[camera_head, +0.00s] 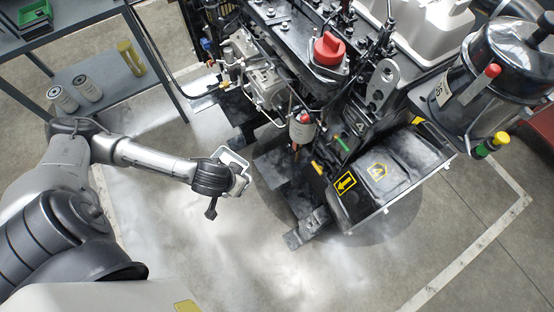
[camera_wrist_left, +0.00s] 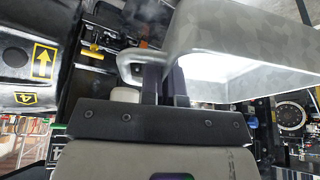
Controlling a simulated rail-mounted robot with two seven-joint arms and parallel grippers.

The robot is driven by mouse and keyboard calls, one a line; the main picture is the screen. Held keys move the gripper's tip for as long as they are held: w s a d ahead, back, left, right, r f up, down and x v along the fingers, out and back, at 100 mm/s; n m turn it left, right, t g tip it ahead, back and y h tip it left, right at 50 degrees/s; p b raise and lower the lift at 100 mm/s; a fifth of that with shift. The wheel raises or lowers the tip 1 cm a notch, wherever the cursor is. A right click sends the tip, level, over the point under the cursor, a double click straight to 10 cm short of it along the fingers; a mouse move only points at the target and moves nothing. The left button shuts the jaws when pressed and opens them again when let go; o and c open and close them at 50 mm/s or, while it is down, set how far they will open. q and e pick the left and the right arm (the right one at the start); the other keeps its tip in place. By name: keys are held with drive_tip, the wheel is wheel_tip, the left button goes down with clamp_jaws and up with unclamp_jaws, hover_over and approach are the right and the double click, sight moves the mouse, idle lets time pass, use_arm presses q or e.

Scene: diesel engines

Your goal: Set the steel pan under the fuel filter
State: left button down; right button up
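The steel pan (camera_wrist_left: 250,45) is a grey metal vessel with a loop handle (camera_wrist_left: 130,66) in the left wrist view. My left gripper (camera_wrist_left: 166,85) is shut on the pan at its handle side. In the head view the pan (camera_head: 234,158) shows small at the end of my left arm, partly hidden by my gripper (camera_head: 240,180). It is held in the air, left of the engine. The fuel filter (camera_head: 302,129) is a pale cylinder with a red top on the engine's near side, to the right of the pan and apart from it. My right gripper is out of view.
The engine (camera_head: 270,75) stands on a dark frame with a black panel (camera_head: 385,175) jutting forward. A shelf (camera_head: 75,75) with spare filters (camera_head: 87,88) is at left. A steel drum (camera_head: 500,70) stands at right. The floor in front (camera_head: 270,250) is clear.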

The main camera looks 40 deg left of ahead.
use_arm(q)
drive_tip(key=s+a+f+m+h+b, duration=0.1)
drive_tip(key=s+f+b, duration=0.15)
drive_tip(key=f, duration=0.25)
drive_tip(key=s+a+f+m+b, duration=0.1)
drive_tip(key=f+m+b, duration=0.1)
drive_tip(key=f+b, duration=0.15)
drive_tip(key=w+d+f+m+h+b, duration=0.1)
drive_tip(key=w+f+m+b, duration=0.1)
drive_tip(key=w, duration=0.3)
drive_tip(key=w+d+f+m+g+h+b, duration=0.1)
drive_tip(key=w+f+m+b, duration=0.1)
drive_tip(key=w+m, duration=0.3)
drive_tip(key=w+d+f+m+g+h+b, duration=0.1)
drive_tip(key=w+d+f+m+b, duration=0.1)
drive_tip(key=w, duration=0.3)
drive_tip(key=shift+w+f+m+h+b, duration=0.1)
drive_tip(key=shift+m+h+b, duration=0.2)
drive_tip(key=shift+m, duration=0.5)
drive_tip(key=shift+w+f+b, duration=0.3)
drive_tip(key=shift+w, duration=0.35)
wheel_tip(320, 180, down, 4)
drive_tip(key=b, duration=0.3)
drive_tip(key=shift+a, duration=0.1)
